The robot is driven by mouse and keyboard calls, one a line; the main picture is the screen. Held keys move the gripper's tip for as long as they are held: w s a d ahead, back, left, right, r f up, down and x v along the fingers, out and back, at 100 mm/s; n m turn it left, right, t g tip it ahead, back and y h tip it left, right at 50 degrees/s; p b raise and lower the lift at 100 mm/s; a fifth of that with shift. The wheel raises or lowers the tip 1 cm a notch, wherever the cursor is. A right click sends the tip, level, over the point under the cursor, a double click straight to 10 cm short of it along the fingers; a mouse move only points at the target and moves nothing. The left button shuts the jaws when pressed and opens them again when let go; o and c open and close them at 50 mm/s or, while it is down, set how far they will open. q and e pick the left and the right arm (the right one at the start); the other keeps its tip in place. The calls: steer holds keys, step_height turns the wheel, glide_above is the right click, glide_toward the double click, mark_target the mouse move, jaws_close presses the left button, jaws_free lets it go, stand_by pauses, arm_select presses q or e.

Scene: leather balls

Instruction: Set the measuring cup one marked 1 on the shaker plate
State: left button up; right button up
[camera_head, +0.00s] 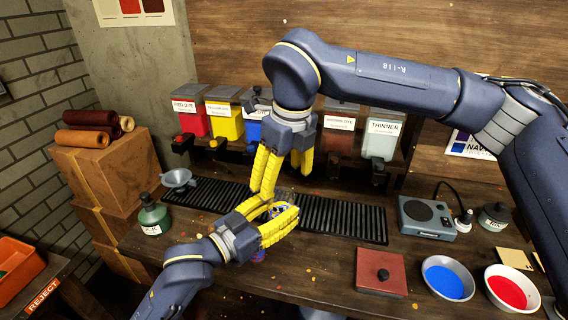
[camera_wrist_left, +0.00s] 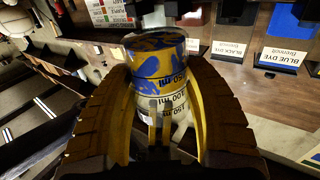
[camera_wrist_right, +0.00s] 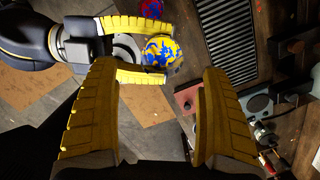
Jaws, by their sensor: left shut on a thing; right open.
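My left gripper (camera_head: 283,218) is shut on a clear measuring cup (camera_wrist_left: 160,75) with millilitre marks and blue-and-yellow marbled contents. The cup shows between the fingers in the left wrist view, where its print appears upside down; I see no 1 on it. The right wrist view shows the blue-and-yellow contents (camera_wrist_right: 158,52) between the left fingers. My right gripper (camera_head: 284,168) is open and empty, just above and behind the left gripper; its fingers frame nothing in its wrist view (camera_wrist_right: 165,110). A grey box with a round disc (camera_head: 428,217), apparently the shaker plate, stands empty to the right.
A slatted black rack (camera_head: 340,222) lies behind the grippers, with dye dispensers (camera_head: 225,115) beyond. A green bottle (camera_head: 153,216) and a funnel (camera_head: 178,179) are left.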

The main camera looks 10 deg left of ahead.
mark_target(279, 200)
steer(key=shift+w+a+f, duration=0.1)
steer(key=shift+a+f, duration=0.05)
steer(key=shift+f, duration=1.1)
steer(key=shift+w+a+f, duration=0.15)
steer(key=shift+f, duration=1.05)
steer(key=shift+w+a+f, duration=0.1)
steer(key=shift+a+f, duration=0.05)
steer(key=shift+f, duration=1.1)
steer(key=shift+c, duration=0.4)
steer(key=c, duration=1.3)
arm_select(q)
steer(key=o, duration=1.3)
steer(key=shift+f, duration=0.1)
